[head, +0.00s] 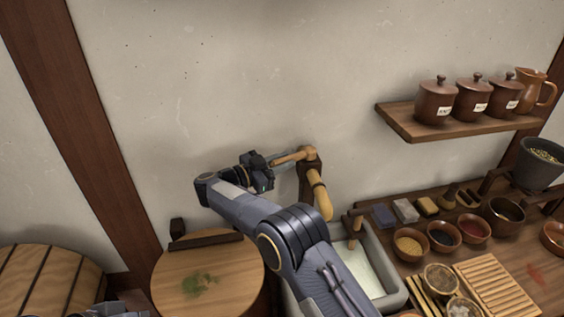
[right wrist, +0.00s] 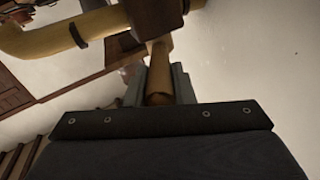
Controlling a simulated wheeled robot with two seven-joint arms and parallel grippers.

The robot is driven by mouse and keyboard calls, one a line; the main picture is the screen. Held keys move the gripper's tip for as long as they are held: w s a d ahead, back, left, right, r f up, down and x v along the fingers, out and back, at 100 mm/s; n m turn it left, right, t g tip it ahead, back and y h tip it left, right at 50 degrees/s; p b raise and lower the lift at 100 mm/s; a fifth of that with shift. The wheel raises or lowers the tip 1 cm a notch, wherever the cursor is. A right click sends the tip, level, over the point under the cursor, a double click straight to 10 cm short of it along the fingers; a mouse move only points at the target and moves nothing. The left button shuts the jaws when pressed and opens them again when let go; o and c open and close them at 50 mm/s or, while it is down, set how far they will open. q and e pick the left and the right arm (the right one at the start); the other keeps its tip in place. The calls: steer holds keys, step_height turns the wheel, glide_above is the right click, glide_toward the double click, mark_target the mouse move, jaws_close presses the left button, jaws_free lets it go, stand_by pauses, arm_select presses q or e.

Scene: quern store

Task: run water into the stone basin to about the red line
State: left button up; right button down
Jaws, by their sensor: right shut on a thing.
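My right gripper (head: 268,165) is shut on the wooden tap lever (head: 293,156), near its left end. In the right wrist view the lever (right wrist: 158,82) sits between the fingers. The lever joins the top of a dark wooden post by the wall. A yellowish curved spout (head: 321,196) comes off this post and points down toward the stone basin (head: 398,298). The basin's inside looks pale; I cannot tell the water level. My right forearm hides the basin's left part, and I see no red line or running stream. Only a grey part of my left arm shows at the bottom edge.
A round wooden lid (head: 225,262) with a green stain lies left of the basin. A counter with several bowls (head: 410,244) and a slatted board (head: 492,285) stands at the right. A wall shelf (head: 432,130) holds lidded jars and a jug.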

steer(key=c, duration=1.2)
jaws_free()
steer(key=shift+c, duration=0.2)
steer(key=shift+a, duration=0.1)
steer(key=b+v, duration=0.2)
steer(key=v, duration=0.5)
steer(key=shift+s+a, duration=0.2)
steer(key=shift+a, duration=0.05)
